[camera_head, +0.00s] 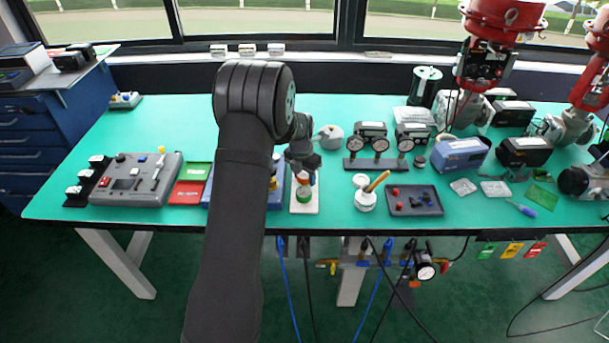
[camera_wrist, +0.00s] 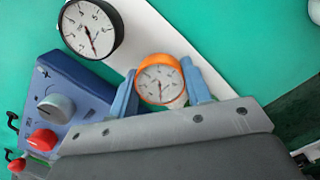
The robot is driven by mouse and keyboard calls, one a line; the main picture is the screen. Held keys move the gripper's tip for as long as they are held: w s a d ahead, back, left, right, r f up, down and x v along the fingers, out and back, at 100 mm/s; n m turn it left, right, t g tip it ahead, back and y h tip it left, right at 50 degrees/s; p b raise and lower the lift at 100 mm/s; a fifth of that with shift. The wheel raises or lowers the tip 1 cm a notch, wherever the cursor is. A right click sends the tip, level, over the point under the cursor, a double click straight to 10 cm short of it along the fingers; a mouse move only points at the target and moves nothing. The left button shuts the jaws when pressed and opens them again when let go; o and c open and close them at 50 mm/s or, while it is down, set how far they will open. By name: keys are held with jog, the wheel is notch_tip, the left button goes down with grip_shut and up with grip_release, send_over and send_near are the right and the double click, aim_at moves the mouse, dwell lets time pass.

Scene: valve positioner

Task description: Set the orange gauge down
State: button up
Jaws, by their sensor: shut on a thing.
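The orange-rimmed gauge (camera_wrist: 160,80) is between the two blue-grey fingers of my gripper (camera_wrist: 159,92) in the wrist view, its white dial facing the camera. The gripper is shut on it. In the head view my gripper (camera_head: 303,172) is over the narrow white board (camera_head: 306,208), with a bit of orange showing at the fingers. The white board also shows behind the gauge in the wrist view (camera_wrist: 165,35). I cannot tell whether the gauge touches the board. A black-rimmed gauge (camera_wrist: 92,28) is at upper left in the wrist view, apart from the orange one.
A blue box with a grey knob and red knobs (camera_wrist: 75,98) is close to the left of my gripper. A white pot with a brown handle (camera_head: 365,198) and a dark tray (camera_head: 413,200) are to the right. Green table (camera_head: 330,220) is bare near the front edge.

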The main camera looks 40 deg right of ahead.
aim_at(305, 173)
jog(key=shift+f, duration=0.1)
jog(key=o, duration=1)
jog(key=shift+o, duration=0.2)
notch_tip(305, 173, up, 12)
jog(key=a, duration=0.1)
jog(key=shift+s+a, duration=0.15)
jog(key=shift+a, duration=0.1)
jog(key=f, duration=0.3)
jog(key=d+f, duration=0.1)
jog(key=f, duration=0.7)
jog(key=shift+d+f, duration=0.2)
jog(key=shift+f, duration=0.05)
jog(key=shift+d, duration=0.1)
jog(key=shift+r, duration=1.85)
